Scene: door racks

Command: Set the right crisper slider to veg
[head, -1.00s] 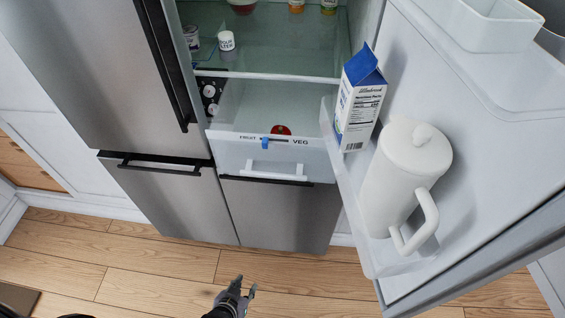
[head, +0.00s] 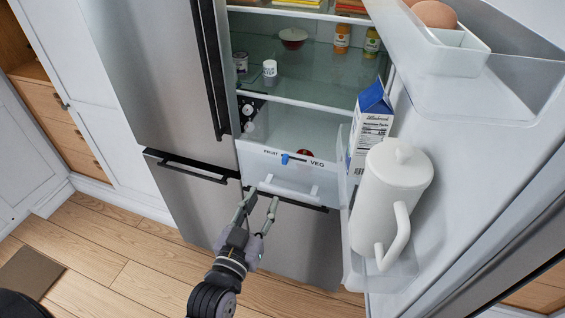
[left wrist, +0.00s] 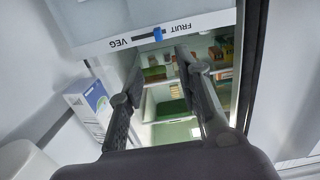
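The right crisper drawer (head: 262,170) has a white front with a FRUIT–VEG scale and a white handle (head: 288,190). The blue slider knob (head: 284,158) sits in its dark slot toward the FRUIT end, left of VEG. In the left wrist view the label is upside down, with the blue knob (left wrist: 158,34) next to FRUIT. My left gripper (head: 258,201) is open and empty, in front of and below the drawer's handle, apart from the slider. Its two spread fingers (left wrist: 158,62) also show in the left wrist view. My right gripper is out of view.
The open fridge door on the right holds a blue-and-white carton (head: 370,130), a white pitcher (head: 388,195) and an egg (head: 434,14). A red item (head: 305,154) lies inside the drawer. Jars stand on the glass shelf (head: 310,75).

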